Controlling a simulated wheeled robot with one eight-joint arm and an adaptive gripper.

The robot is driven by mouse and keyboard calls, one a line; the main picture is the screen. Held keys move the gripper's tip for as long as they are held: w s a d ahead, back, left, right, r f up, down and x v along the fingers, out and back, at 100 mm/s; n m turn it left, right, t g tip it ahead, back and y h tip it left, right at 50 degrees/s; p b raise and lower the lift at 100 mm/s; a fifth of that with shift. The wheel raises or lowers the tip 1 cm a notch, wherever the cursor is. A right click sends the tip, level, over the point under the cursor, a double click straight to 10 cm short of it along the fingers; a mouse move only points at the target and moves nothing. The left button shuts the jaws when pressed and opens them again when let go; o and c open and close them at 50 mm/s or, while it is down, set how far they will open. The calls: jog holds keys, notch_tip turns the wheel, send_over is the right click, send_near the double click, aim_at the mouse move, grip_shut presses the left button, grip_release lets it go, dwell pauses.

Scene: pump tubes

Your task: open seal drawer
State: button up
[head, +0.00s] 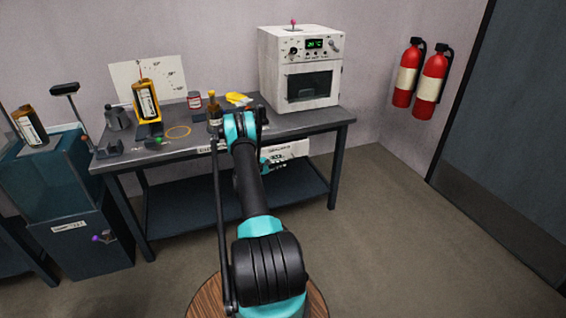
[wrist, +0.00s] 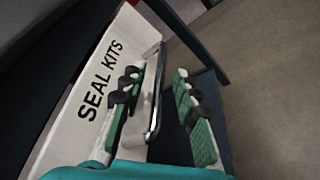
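The seal drawer shows in the wrist view as a white front (wrist: 100,85) lettered "SEAL KITS", with a metal bar handle (wrist: 156,95). In the head view its pale front (head: 294,150) is under the workbench top, partly hidden by my arm. My gripper (wrist: 162,108) is open in the wrist view, one green-padded finger on each side of the handle. The left finger is between the handle and the drawer front; the right finger stands clear of the handle. In the head view my gripper (head: 274,163) is small and mostly hidden against the drawer. The drawer looks shut.
The workbench (head: 312,121) carries a white oven-like unit (head: 301,68), a brown bottle (head: 214,108) and a yellow-black pump part (head: 147,100). Two fire extinguishers (head: 431,77) hang right. Floor to the right is clear.

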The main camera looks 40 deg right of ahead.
jog(key=shift+x, duration=1.15)
grip_shut()
